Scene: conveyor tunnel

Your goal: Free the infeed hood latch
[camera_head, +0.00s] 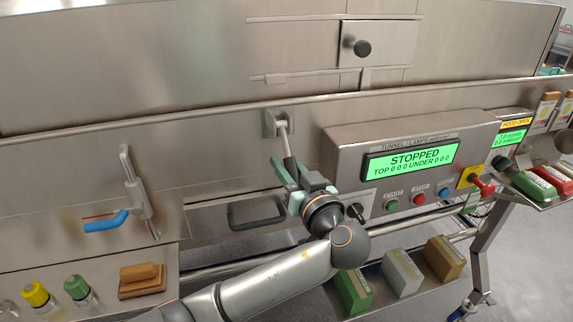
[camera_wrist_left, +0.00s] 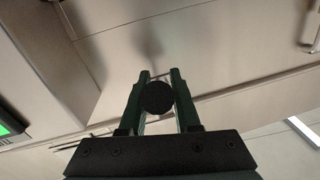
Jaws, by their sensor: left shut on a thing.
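The latch (camera_head: 277,122) is a metal bracket with a lever on the steel front, above the open handle. Its lever slants down and to the right to a dark grip. My left gripper (camera_head: 291,174) has its green fingers closed around that grip. In the left wrist view the round black end of the grip (camera_wrist_left: 158,97) sits between the two green fingers. The far part of the lever is hidden behind it there. The hood (camera_head: 170,65) is the large steel panel above. My right gripper is not in view.
A control box (camera_head: 410,150) with a green "STOPPED" screen stands right of my gripper; a smaller screen reads "HOOD OPEN". A blue-handled lever (camera_head: 107,222) is at left. A black recessed pull handle (camera_head: 257,212) is just left of my wrist. Boxes (camera_head: 402,272) sit on a lower shelf.

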